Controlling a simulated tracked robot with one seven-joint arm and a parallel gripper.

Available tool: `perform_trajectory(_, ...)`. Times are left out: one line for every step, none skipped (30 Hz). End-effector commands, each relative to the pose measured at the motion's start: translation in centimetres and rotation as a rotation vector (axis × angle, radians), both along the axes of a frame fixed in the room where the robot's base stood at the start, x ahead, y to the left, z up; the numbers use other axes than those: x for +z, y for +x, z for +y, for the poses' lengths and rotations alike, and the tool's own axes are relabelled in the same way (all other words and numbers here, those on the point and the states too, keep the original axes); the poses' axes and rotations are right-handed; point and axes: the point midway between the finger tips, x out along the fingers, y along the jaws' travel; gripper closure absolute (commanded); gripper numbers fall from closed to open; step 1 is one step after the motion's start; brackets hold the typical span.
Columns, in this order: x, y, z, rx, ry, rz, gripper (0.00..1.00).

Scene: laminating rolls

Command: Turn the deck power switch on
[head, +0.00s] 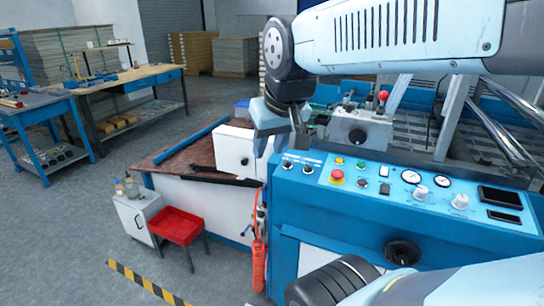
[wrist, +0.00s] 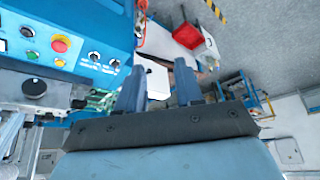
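The blue machine console (head: 320,203) carries a light control panel. At its left end are two small black rotary switches, a left one (head: 287,166) and a right one (head: 308,169), with labels too small to read. I cannot tell which is the deck power switch. In the wrist view both switches (wrist: 104,60) lie left of the fingers. My gripper (head: 281,146) points down, just above and left of the switches in the head view. In the wrist view its fingers (wrist: 160,66) are apart with nothing between them.
A red emergency button (head: 337,176), green and yellow buttons, gauges (head: 411,177) and white knobs (head: 421,193) sit right of the switches. A grey block with a red-topped lever (head: 383,97) rises behind.

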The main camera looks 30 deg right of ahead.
Motion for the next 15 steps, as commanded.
perform_trajectory(0.2, 1.0, -1.4, -0.010, 0.003, 0.020, 0.64)
perform_trajectory(0.3, 1.6, -1.9, -0.019, 0.006, 0.032, 0.64)
perform_trajectory(0.5, 2.5, -2.3, -0.032, 0.007, 0.048, 0.64)
perform_trajectory(0.6, 3.1, -2.6, -0.041, 0.008, 0.061, 0.64)
perform_trajectory(0.7, 3.9, -3.0, -0.051, 0.010, 0.074, 0.64)
perform_trajectory(0.8, 4.8, -3.4, -0.066, 0.012, 0.093, 0.64)
perform_trajectory(0.9, 5.6, -3.8, -0.077, 0.013, 0.107, 0.64)
perform_trajectory(0.9, 6.3, -4.2, -0.088, 0.015, 0.120, 0.64)
perform_trajectory(0.9, 7.2, -4.7, -0.102, 0.016, 0.137, 0.64)
perform_trajectory(0.9, 8.0, -5.1, -0.113, 0.017, 0.149, 0.64)
perform_trajectory(0.8, 8.7, -5.5, -0.123, 0.017, 0.163, 0.64)
perform_trajectory(0.8, 9.7, -6.0, -0.137, 0.018, 0.181, 0.64)
perform_trajectory(0.6, 10.4, -6.5, -0.149, 0.019, 0.195, 0.64)
perform_trajectory(0.6, 11.1, -6.9, -0.160, 0.019, 0.207, 0.64)
perform_trajectory(0.4, 12.1, -7.5, -0.176, 0.019, 0.226, 0.64)
